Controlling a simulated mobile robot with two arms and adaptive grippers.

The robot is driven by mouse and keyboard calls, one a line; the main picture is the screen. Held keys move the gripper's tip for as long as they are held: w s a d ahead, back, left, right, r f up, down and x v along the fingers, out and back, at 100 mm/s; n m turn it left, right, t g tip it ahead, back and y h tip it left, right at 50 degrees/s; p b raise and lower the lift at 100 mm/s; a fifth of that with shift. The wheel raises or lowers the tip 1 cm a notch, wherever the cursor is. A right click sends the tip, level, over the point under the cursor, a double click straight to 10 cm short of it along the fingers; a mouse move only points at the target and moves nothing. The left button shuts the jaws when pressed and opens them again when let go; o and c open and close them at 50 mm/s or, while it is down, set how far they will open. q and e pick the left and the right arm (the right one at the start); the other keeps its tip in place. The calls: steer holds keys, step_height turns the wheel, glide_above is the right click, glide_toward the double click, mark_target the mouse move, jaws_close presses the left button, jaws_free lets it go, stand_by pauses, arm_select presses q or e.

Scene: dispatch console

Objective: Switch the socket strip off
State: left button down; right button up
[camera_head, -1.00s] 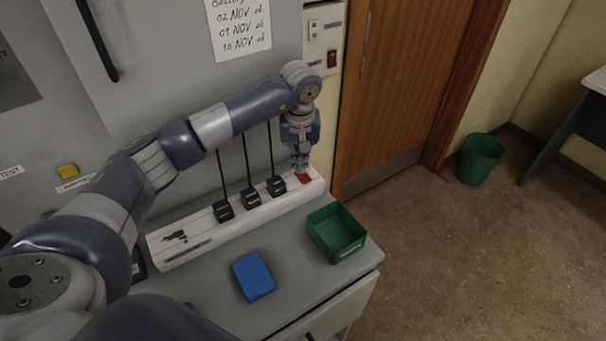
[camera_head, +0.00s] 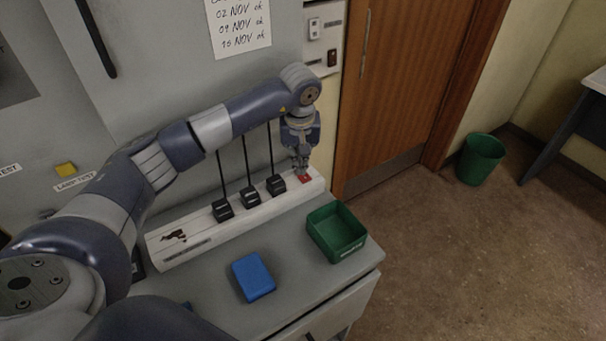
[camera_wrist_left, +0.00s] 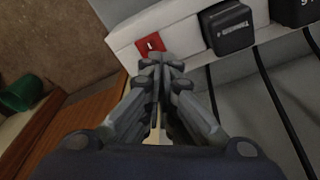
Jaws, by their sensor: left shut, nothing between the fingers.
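The white socket strip (camera_head: 205,235) lies along the back of the grey desk, with several black plugs (camera_head: 250,196) in it. Its red rocker switch (camera_head: 306,179) is at the right end and also shows in the left wrist view (camera_wrist_left: 150,45), with a white mark on it. My left gripper (camera_head: 301,170) is shut and empty, pointing down at the switch. In the left wrist view its fingertips (camera_wrist_left: 160,66) are just beside the switch's edge; I cannot tell whether they touch it. My right gripper is not in view.
A green tray (camera_head: 338,254) and a blue box (camera_head: 254,277) stand on the desk in front of the strip. Black cords rise from the plugs along the grey panel. A wall switch plate (camera_head: 322,40) is above; a green bin (camera_head: 481,159) stands on the floor.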

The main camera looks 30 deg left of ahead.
arm_select(q)
steer(key=shift+s+f+b, duration=0.1)
steer(key=shift+f+b, duration=0.35)
steer(key=shift+f, duration=0.15)
steer(key=shift+r, duration=0.1)
steer(key=shift+r+p, duration=0.6)
steer(key=shift+r, duration=0.3)
steer(key=shift+r+p, duration=1.25)
steer(key=shift+r, duration=1.3)
